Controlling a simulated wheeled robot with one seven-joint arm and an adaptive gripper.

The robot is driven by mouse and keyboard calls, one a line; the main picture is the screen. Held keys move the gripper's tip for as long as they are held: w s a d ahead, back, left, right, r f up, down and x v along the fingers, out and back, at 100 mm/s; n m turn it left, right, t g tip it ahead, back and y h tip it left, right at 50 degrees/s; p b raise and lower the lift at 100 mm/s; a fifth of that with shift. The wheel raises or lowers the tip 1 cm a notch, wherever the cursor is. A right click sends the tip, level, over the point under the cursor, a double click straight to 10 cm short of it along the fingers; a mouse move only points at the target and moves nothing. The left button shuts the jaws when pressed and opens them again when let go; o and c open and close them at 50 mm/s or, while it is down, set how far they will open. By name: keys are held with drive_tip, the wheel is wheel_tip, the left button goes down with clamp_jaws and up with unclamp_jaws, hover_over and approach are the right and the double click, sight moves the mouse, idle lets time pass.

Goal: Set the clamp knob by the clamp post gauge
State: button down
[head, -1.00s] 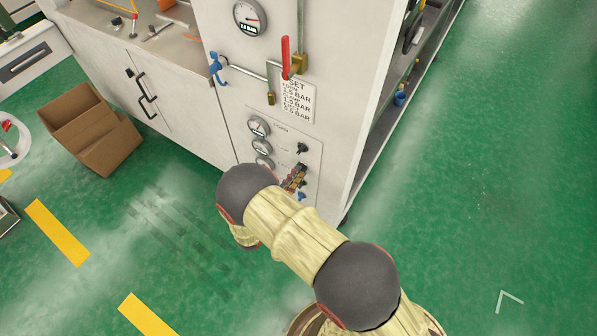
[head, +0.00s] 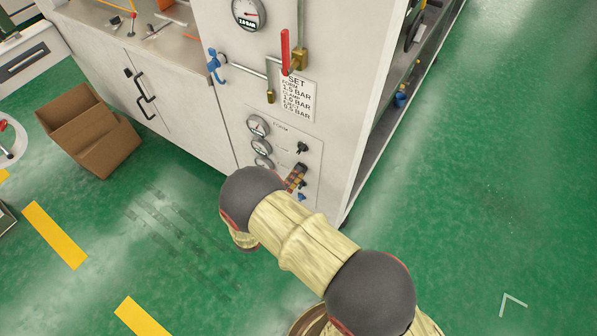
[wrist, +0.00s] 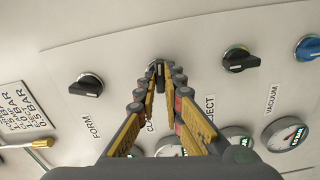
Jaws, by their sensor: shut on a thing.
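The clamp knob (wrist: 157,68) is a small dark knob in the row on the pale panel. My gripper (wrist: 159,76) is shut on it, with fingertips on both sides; the CLAMP label is partly covered by a finger. In the head view my gripper (head: 296,178) is at the panel below the top black knob, largely behind my arm. The clamp gauge (head: 261,147) is the middle of the stacked dials there; its reading is too small to tell. In the wrist view my fingers mostly cover it.
The form knob (wrist: 87,85), eject knob (wrist: 240,60) and blue vacuum knob (wrist: 309,48) flank the clamp knob. A SET card (head: 297,97) lists bar values above the panel. A red lever (head: 285,50) and pipes stand higher. A cardboard box (head: 90,130) sits on the floor at left.

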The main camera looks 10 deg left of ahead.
drive_tip(key=m, duration=0.4)
drive_tip(key=shift+m, duration=0.3)
drive_tip(key=shift+m, duration=1.1)
drive_tip(key=c, duration=1.8)
unclamp_jaws()
drive_tip(key=shift+c, duration=0.2)
